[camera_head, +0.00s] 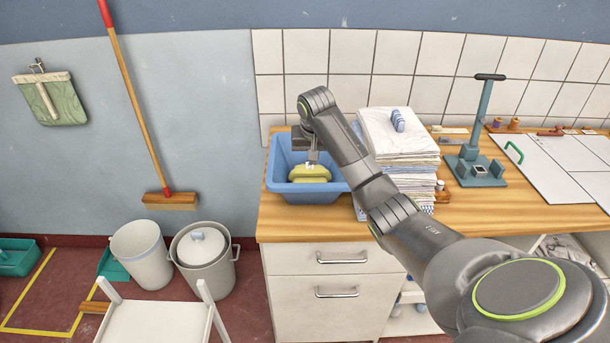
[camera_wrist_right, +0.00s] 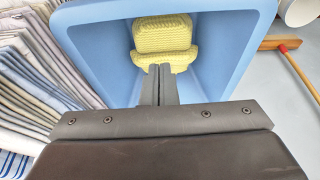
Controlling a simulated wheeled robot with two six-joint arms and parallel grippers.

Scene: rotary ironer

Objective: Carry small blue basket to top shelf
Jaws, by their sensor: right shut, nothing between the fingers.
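The small blue basket (camera_head: 305,194) stands on the wooden counter near its left end, and folded yellow cloths (camera_head: 308,173) lie inside it. The right gripper (camera_head: 312,156) reaches down over the basket, its fingers shut and empty. In the right wrist view the shut fingertips (camera_wrist_right: 160,69) point toward the yellow cloths (camera_wrist_right: 163,38), and the blue basket wall (camera_wrist_right: 97,42) surrounds them. I cannot tell whether the fingers touch the cloths. My right arm hides part of the basket's back and right side. The left gripper is not in view. I cannot make out a top shelf.
A tall stack of folded linen (camera_head: 401,150) stands right of the basket on the wooden counter (camera_head: 300,229). A green-grey press stand (camera_head: 477,150) stands farther right. Drawers (camera_head: 335,292) are below. Bins (camera_head: 203,262), a broom (camera_head: 170,200) and a white chair (camera_head: 155,322) are left.

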